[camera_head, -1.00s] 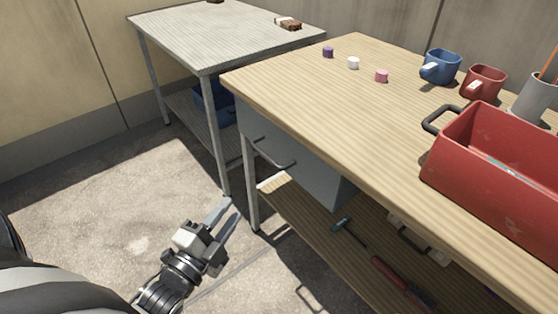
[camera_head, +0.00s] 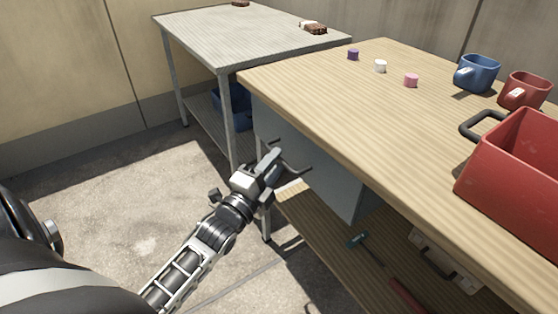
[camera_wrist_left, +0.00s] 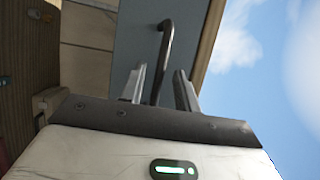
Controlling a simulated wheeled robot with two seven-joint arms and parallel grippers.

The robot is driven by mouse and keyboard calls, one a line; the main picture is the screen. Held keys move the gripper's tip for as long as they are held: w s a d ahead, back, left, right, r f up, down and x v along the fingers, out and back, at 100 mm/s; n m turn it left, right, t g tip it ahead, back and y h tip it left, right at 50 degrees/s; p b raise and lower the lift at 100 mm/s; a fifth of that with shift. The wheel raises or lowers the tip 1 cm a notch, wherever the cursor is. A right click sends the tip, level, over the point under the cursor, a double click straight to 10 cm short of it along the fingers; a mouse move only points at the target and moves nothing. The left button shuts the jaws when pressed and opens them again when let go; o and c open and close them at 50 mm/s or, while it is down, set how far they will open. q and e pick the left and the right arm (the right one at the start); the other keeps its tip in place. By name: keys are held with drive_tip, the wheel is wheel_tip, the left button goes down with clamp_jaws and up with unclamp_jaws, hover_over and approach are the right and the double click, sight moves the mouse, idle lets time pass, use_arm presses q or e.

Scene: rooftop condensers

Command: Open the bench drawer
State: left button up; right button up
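The bench drawer (camera_head: 335,180) is a grey-blue box under the wooden bench top, and it looks shut. Its dark bar handle (camera_head: 296,168) is on the front, partly hidden by my left gripper (camera_head: 275,168) in the head view. In the left wrist view the handle (camera_wrist_left: 165,50) runs down between the two fingers of the left gripper (camera_wrist_left: 160,82), against the drawer's grey-blue front (camera_wrist_left: 135,40). The fingers are apart, one on each side of the bar, with a visible gap. My right gripper is not in view.
The wooden bench top (camera_head: 330,100) overhangs the drawer. It carries small coloured pieces, a blue mug (camera_head: 477,73), a red mug (camera_head: 524,91) and a red toolbox (camera_head: 520,170). A lower shelf (camera_head: 320,240) holds tools. A grey table (camera_head: 250,40) stands behind left.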

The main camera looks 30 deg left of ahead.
use_arm(q)
drive_tip(key=shift+w+r, duration=0.2)
drive_tip(key=shift+w, duration=0.9)
clamp_jaws()
drive_tip(key=shift+s, duration=0.15)
